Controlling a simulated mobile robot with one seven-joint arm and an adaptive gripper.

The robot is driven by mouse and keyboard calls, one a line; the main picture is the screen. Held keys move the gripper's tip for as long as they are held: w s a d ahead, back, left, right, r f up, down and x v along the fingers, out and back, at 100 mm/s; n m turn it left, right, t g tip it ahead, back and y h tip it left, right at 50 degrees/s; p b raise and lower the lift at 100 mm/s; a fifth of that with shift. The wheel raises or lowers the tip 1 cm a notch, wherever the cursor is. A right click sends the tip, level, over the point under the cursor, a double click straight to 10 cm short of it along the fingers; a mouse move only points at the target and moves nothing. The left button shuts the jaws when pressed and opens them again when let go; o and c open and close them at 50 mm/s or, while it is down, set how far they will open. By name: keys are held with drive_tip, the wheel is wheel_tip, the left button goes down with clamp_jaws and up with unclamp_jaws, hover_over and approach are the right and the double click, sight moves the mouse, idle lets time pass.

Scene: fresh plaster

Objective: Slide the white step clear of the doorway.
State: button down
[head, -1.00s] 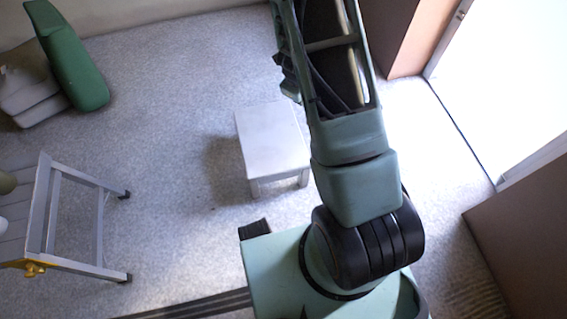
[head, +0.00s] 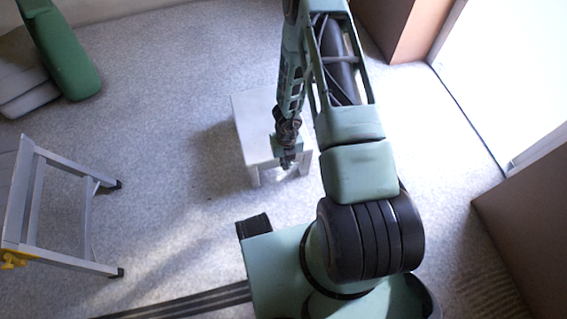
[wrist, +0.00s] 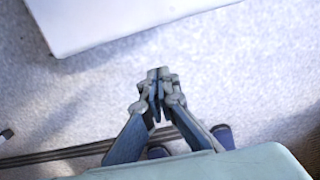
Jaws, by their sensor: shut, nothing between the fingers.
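The white step (head: 248,112) stands upright on the grey speckled floor in the head view, left of my arm. Its right part is hidden behind my arm. My gripper (head: 287,164) hangs in front of the step's near edge and overlaps it in this view. In the wrist view my gripper (wrist: 158,74) has its fingers together with nothing between them. The white step (wrist: 105,18) fills the top left there, with a strip of floor between its edge and the fingertips. The bright doorway (head: 505,75) is at the upper right.
A metal stepladder (head: 72,262) stands at the left. A green-backed seat (head: 62,55) is at the upper left. Brown wall parts (head: 392,28) flank the doorway. A dark striped strip (head: 175,304) crosses the floor at the bottom. Floor left of the step is clear.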

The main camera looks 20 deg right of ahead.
drive_tip(key=w+f+p, duration=0.2)
drive_tip(key=w+f, duration=0.2)
drive_tip(key=shift+f, duration=0.3)
idle(0.5)
drive_tip(key=shift+d, duration=0.1)
